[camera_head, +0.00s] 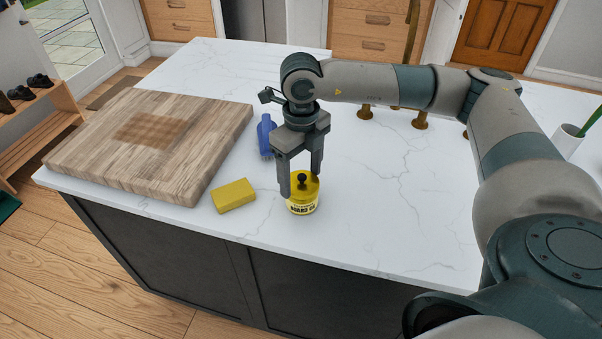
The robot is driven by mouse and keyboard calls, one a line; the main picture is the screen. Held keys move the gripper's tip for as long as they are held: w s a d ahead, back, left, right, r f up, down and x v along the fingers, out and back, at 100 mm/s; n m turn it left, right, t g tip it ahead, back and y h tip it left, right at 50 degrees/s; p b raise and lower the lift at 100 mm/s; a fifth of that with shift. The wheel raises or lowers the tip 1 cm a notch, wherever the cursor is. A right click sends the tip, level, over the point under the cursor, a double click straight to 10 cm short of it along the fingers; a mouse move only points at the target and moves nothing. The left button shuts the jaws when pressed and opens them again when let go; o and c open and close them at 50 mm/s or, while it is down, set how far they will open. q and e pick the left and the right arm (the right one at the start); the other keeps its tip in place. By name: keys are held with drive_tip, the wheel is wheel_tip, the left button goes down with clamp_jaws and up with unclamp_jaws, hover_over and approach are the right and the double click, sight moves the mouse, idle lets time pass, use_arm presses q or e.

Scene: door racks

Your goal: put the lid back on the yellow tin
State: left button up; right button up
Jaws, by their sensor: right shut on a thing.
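The yellow tin (302,209) stands upright on the white marble counter, near its front edge. The yellow lid (307,188), with a dark round knob, is at the top of the tin. I cannot tell whether it is seated or held just above the rim. My right gripper (301,180) points down over the tin. Its fingers are on either side of the knob and it is shut on the lid. The near finger hides part of the lid's left side. My left gripper is not in view.
A yellow sponge-like block (234,196) lies left of the tin. A large wooden board (152,140) fills the counter's left side. A white pot (566,144) stands far right. The counter right of the tin is clear.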

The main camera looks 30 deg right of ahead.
drive_tip(key=shift+b, duration=0.65)
idle(1.6)
drive_tip(key=shift+f+b, duration=0.2)
drive_tip(key=shift+b, duration=0.45)
idle(1.0)
drive_tip(key=shift+d+f+b, duration=0.15)
drive_tip(key=shift+b, duration=0.15)
idle(0.5)
drive_tip(key=o, duration=1.5)
drive_tip(key=shift+c, duration=0.2)
drive_tip(key=shift+r+p, duration=0.5)
drive_tip(key=shift+r, duration=1.05)
drive_tip(key=shift+r+p, duration=0.5)
drive_tip(key=shift+r, duration=0.15)
drive_tip(key=shift+r+p, duration=0.65)
drive_tip(key=shift+r, duration=0.85)
